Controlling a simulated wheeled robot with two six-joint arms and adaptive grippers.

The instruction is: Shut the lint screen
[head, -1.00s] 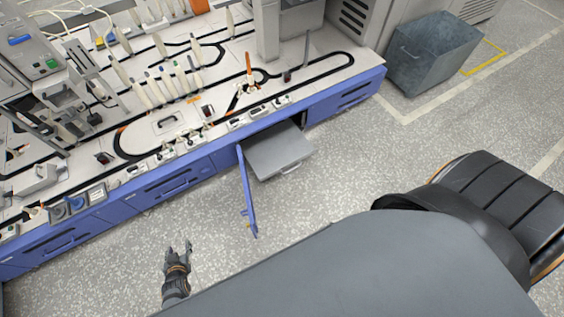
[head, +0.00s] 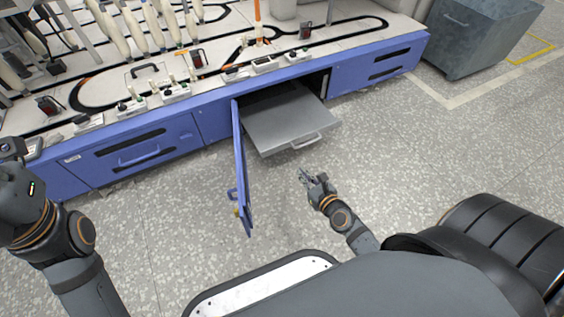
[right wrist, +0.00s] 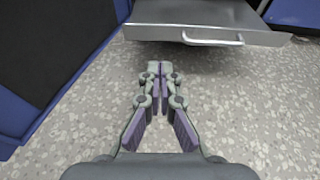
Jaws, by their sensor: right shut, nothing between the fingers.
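The lint screen (head: 290,118) looks like a flat grey metal tray with a bar handle (head: 307,141) on its front. It sticks out of an opening in the blue cabinet. In the right wrist view the screen (right wrist: 195,14) and its handle (right wrist: 212,40) lie at the top, beyond the fingertips. My right gripper (head: 304,176) is shut and empty, in front of the handle and apart from it. Its fingertips (right wrist: 153,68) meet in the right wrist view. My left arm shows at the left edge of the head view, but its fingers do not show.
A blue cabinet door (head: 241,170) stands open left of the screen. Its dark inner side (right wrist: 45,50) fills the left of the right wrist view. The blue cabinet (head: 140,150) carries a worktop with several bobbins. A grey bin (head: 480,35) stands at the back right. The speckled floor in front is clear.

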